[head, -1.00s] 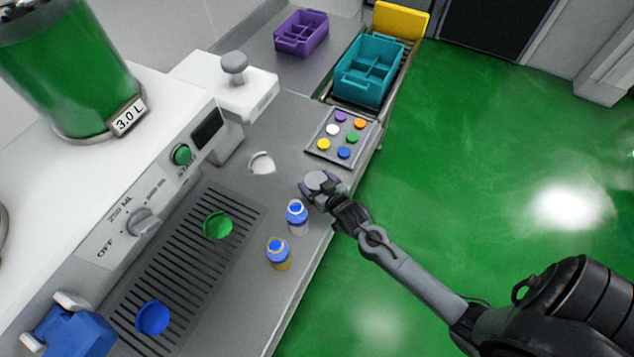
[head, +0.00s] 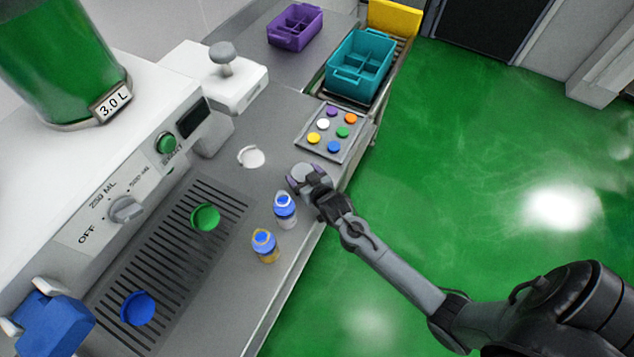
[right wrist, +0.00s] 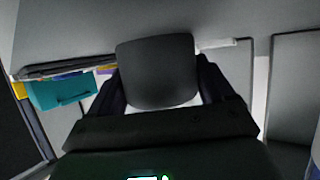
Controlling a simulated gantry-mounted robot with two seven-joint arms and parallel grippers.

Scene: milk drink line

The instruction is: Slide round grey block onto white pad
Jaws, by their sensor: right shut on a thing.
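The round grey block (head: 302,173) is on the grey counter near its front edge, in the jaws of my right gripper (head: 304,183). The right gripper is shut on it, and the block's grey top shows between the fingers. In the right wrist view the block (right wrist: 155,70) looks dark grey and fills the space between the fingers. The white pad (head: 251,157) is a flat round spot on the counter, left of the block and a short gap away from it. I cannot tell whether the block touches the counter. My left gripper is out of view.
Two blue-capped bottles (head: 285,210) (head: 264,245) stand close below the gripper. A panel of coloured buttons (head: 316,148) lies above the block. A teal crate (head: 345,85) and a purple crate (head: 295,27) are farther back. The counter between block and pad looks clear.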

